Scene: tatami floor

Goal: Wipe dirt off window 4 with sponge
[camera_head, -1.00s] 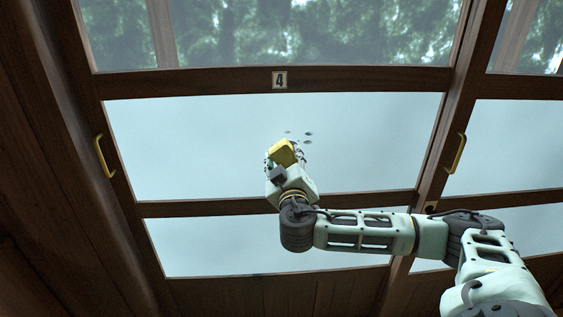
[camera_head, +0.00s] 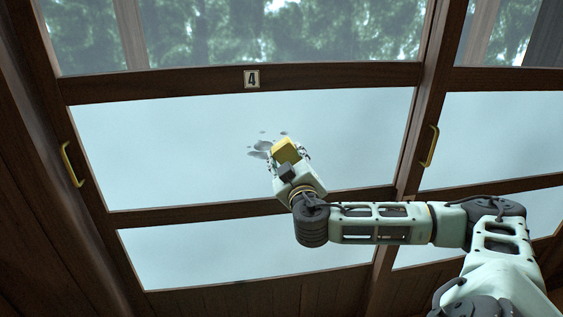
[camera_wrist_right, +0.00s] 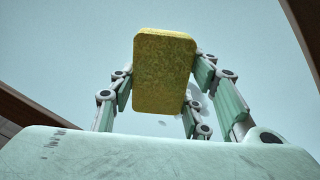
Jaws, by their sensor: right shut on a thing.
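Window 4 (camera_head: 200,170) is a wide frosted pane in a dark wooden frame, under the number 4 plate (camera_head: 252,79) in the head view. Grey dirt spots (camera_head: 261,147) sit on the pane just left of and above the sponge. My right gripper (camera_head: 287,158) is shut on the yellow sponge (camera_head: 286,150) in front of the pane. In the right wrist view the sponge (camera_wrist_right: 163,72) stands upright between the fingers, with a little dirt (camera_wrist_right: 200,98) partly hidden behind it. I cannot tell whether the sponge touches the glass. My left gripper is not in view.
A dark rail (camera_head: 240,210) crosses below the pane, with a lower pane (camera_head: 240,250) under it. Brass handles stand on the left frame (camera_head: 71,164) and the right post (camera_head: 430,146). Clear glass with trees lies above.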

